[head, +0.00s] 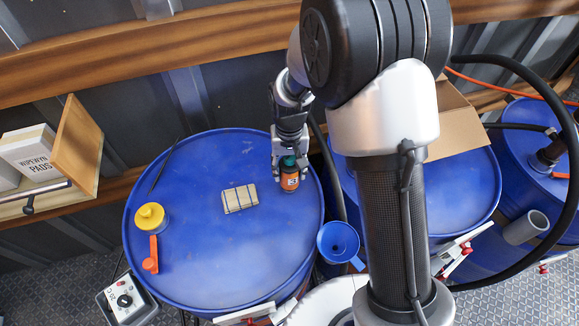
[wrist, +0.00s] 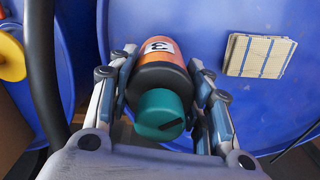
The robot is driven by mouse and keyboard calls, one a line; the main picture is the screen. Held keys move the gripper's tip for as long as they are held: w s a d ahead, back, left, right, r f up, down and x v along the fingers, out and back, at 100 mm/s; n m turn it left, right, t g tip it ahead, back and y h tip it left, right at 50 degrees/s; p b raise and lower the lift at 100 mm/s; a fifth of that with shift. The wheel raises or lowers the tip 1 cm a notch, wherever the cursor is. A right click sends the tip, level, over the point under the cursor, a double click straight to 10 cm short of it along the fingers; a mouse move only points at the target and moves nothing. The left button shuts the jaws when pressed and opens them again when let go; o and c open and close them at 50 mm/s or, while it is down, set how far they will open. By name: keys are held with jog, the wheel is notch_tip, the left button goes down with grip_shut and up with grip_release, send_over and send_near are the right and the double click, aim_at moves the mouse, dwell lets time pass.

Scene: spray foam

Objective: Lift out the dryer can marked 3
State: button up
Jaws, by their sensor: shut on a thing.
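The dryer can marked 3 (head: 290,180) has an orange body, a dark shoulder and a green cap. It is near the right edge of the blue drum top (head: 185,255) in the head view. In the wrist view the can (wrist: 163,75) shows its white label with a 3, with the green cap toward the camera. My gripper (head: 288,163) is shut around the can from above, and in the wrist view my gripper's fingers (wrist: 160,82) press on both sides of it. I cannot tell whether the can's base touches the drum top.
A yellow-capped container (head: 150,217) and an orange item (head: 151,255) are at the drum's left. A blue funnel (head: 338,241) sits right of the drum. A wooden shelf (head: 77,140) is at far left.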

jog(key=c, duration=0.6)
jog(key=shift+r+p, duration=2.95)
jog(key=shift+r, duration=1.05)
